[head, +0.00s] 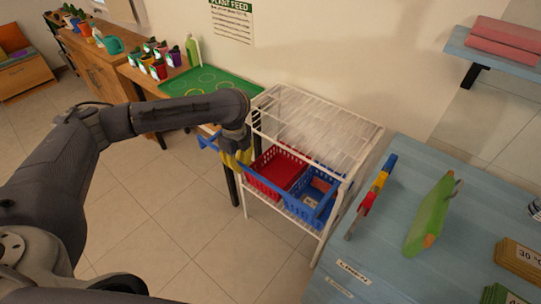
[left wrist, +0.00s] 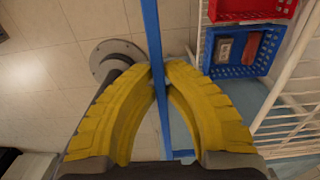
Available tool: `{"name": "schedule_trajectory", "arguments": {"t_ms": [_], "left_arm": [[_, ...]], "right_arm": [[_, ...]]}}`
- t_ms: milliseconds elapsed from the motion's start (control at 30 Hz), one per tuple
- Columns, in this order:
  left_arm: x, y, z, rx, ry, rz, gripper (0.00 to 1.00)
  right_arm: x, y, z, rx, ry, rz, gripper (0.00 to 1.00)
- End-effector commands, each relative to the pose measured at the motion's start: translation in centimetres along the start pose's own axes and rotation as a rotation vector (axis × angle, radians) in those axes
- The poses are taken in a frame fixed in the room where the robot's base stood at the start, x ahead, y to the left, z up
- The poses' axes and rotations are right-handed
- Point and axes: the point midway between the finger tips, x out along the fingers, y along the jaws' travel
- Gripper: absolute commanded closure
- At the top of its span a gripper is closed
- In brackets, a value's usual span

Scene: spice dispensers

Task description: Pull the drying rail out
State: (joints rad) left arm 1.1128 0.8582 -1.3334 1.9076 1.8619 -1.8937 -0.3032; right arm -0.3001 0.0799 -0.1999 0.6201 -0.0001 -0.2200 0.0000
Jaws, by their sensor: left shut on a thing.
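The drying rail, a thin blue bar (head: 207,143), shows at the left side of the white wire rack, partly hidden behind my left gripper. My left gripper (head: 236,163), with yellow fingers, is beside the rack's left side. In the left wrist view the blue rail (left wrist: 152,30) runs between the two yellow fingertips (left wrist: 160,75), which are shut on it. A short blue crosspiece shows at the bottom of that view. How the rail joins the rack is hidden. My right gripper is not in view.
The white rack (head: 325,120) holds a red basket (head: 270,180) and a blue basket (head: 318,198) under its wire top. A blue table (head: 400,270) stands close on the right. A wooden bench with a green mat (head: 235,85) is behind. Open tiled floor lies left of the rack.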

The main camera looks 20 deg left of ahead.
Motion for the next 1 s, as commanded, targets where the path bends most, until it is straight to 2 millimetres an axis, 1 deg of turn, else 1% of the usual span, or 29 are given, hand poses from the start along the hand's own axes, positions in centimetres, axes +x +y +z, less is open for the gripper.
{"name": "schedule_trajectory", "arguments": {"t_ms": [1000], "left_arm": [[0.1, 5.0, 0.1, 0.000, -0.001, 0.002, 1.00]], "right_arm": [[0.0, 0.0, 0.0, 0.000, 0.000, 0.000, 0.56]]}}
